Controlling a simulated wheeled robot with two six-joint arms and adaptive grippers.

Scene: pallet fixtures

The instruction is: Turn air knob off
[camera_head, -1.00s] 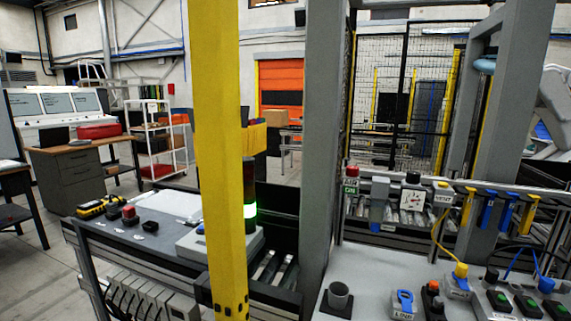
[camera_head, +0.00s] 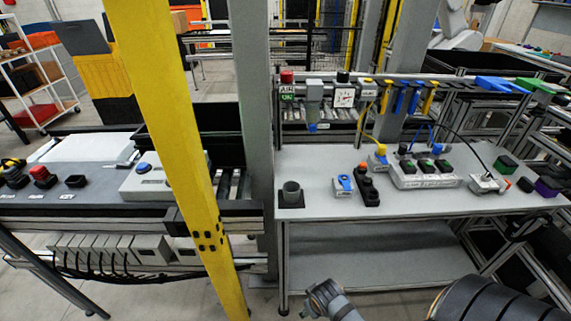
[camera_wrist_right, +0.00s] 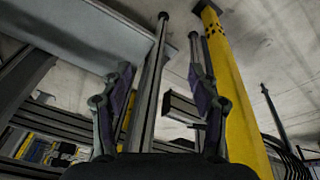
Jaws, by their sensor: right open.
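The air knob is a small red knob (camera_head: 287,77) above a label reading AIR and a green ON sign (camera_head: 287,94). It stands at the left end of the rail behind the right-hand workbench in the head view. My right gripper (camera_wrist_right: 160,82) shows in the right wrist view, with its two fingers wide apart and nothing between them. It is well away from the knob, which that view does not show. Parts of my arm show at the bottom of the head view. My left gripper is not in view.
A pressure gauge (camera_head: 344,97) with a black knob stands right of the air knob. A yellow post (camera_head: 170,130) and a grey post (camera_head: 253,120) rise left of the workbench (camera_head: 330,207).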

